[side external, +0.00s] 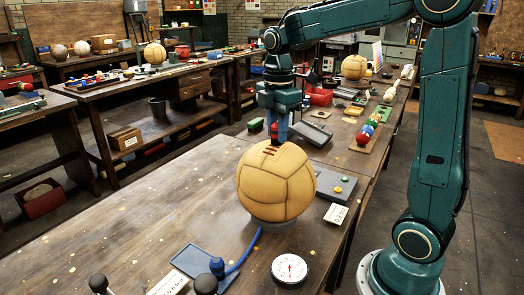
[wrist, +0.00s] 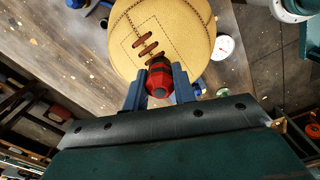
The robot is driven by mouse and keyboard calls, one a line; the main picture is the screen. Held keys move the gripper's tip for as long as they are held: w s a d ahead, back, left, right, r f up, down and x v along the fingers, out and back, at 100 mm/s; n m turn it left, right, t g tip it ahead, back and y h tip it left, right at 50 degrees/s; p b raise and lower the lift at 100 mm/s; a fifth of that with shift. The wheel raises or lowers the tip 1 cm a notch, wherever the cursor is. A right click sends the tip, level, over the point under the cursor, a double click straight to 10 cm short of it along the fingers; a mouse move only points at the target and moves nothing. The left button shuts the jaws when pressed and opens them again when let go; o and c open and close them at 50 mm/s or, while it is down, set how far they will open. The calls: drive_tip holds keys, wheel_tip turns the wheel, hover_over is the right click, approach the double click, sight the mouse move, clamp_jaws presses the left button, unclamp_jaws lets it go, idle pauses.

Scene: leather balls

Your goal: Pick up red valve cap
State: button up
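The red valve cap (wrist: 159,78) is a small red piece with a dark top and a grey end, seen between the two blue fingers of my gripper (wrist: 160,86) in the wrist view. The fingers appear to touch it on both sides. The tan leather ball (side external: 276,184) with brown lacing sits on a round base on the bench. It also shows in the wrist view (wrist: 190,38).
A white dial gauge (side external: 289,268), a blue tray (side external: 193,260) and a blue hose (side external: 245,249) lie in front of the ball. A grey plate with coloured buttons (side external: 328,186) is right of it. The bench (side external: 130,225) is clear at left.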

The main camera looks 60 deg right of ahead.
drive_tip(key=c, duration=0.3)
drive_tip(key=shift+r, duration=0.15)
wheel_tip(320, 180, up, 20)
drive_tip(key=shift+f, duration=0.15)
idle(0.7)
drive_tip(key=shift+f, duration=6.35)
